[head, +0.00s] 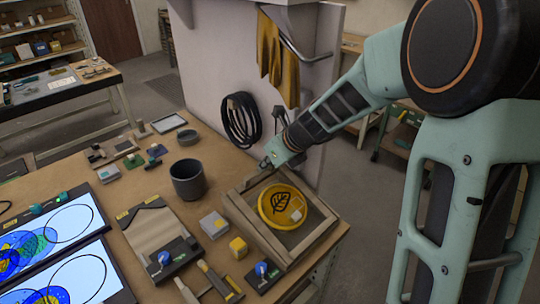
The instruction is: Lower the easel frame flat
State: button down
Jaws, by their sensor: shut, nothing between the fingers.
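The easel frame (322,230) is a wooden square frame at the right end of the workbench. A round yellow panel with a dark leaf drawing (284,207) lies within it. The frame looks low, but I cannot tell whether it is fully flat or slightly tilted. My gripper (266,163) is shut and empty, at the frame's far left corner by its back bar. I cannot tell whether the fingertips touch the wood.
A dark pot (187,180), a grey block (214,224), a yellow block (238,247) and blue-knobbed tools (262,270) stand left of the frame. Lit panels with coloured circles (60,232) lie further left. A wall with a coiled black hose (241,118) rises behind.

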aim_at(257, 177)
jog(key=x, duration=0.2)
jog(key=b+x, duration=0.1)
jog(key=x, duration=0.3)
jog(key=shift+s+d+f+b, duration=0.15)
jog(key=shift+s+f+b, duration=0.1)
jog(key=shift+b, duration=0.1)
jog(key=shift+w+a+f+b, duration=0.1)
jog(key=shift+f+b, duration=0.1)
jog(key=shift+f, duration=0.25)
jog(key=shift+w+a+f+b, duration=0.15)
jog(key=shift+f+b, duration=0.05)
jog(key=shift+f, duration=0.2)
jog(key=shift+s+f, duration=0.1)
jog(key=shift+f, duration=0.1)
jog(key=shift+d, duration=0.1)
jog(key=shift+r+p, duration=0.3)
jog(key=shift+p, duration=0.05)
jog(key=r+p, duration=0.1)
jog(key=r, duration=0.3)
jog(key=s+d+r+p, duration=0.1)
jog(key=r+p, duration=0.1)
jog(key=r, duration=0.3)
jog(key=r+p, duration=0.1)
jog(key=r, duration=0.3)
jog(key=shift+s+d+r+p, duration=0.25)
jog(key=shift+s+r+p, duration=0.05)
jog(key=shift+r+p, duration=0.1)
